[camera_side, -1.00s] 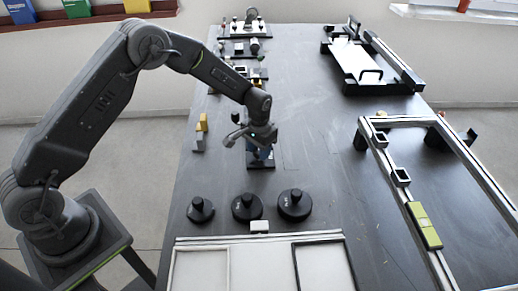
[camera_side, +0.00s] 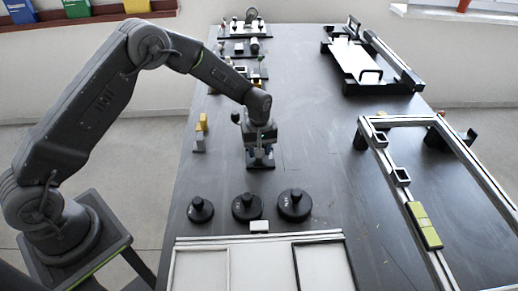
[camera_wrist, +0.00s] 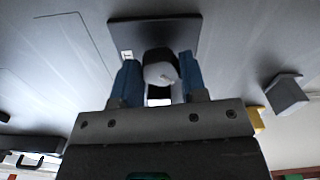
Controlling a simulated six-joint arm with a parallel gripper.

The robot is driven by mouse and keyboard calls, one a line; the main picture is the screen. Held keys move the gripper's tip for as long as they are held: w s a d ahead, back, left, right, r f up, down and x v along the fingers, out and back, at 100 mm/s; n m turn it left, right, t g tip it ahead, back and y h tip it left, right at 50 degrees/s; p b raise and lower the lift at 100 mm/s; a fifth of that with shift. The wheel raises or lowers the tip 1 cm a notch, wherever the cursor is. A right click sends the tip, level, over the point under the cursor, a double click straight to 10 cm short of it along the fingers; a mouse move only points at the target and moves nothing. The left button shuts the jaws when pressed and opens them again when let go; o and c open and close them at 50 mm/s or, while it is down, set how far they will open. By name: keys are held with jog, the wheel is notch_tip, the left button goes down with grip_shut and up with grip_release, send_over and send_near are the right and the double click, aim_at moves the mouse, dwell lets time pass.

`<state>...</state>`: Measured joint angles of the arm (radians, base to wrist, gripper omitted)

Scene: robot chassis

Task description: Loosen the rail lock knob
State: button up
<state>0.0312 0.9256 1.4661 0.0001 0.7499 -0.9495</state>
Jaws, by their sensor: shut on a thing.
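The rail lock knob (camera_wrist: 160,73) shows in the wrist view as a rounded piece with a pale end and a dark body. It stands on a square dark plate (camera_wrist: 183,32), which also shows on the table in the side view (camera_side: 262,165). My gripper (camera_wrist: 158,65) has its two blue fingers on either side of the knob, shut on it. In the side view my gripper (camera_side: 259,155) points down over the plate and hides most of the knob.
Three round black knobbed weights (camera_side: 246,207) stand in front of the plate. Yellow and grey blocks (camera_side: 201,130) lie to the left. A metal frame with a green block (camera_side: 424,226) is at the right. The table between plate and frame is clear.

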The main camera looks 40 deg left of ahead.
jog(key=shift+n, duration=2)
jog(key=o, duration=0.9)
jog(key=shift+r, duration=6.95)
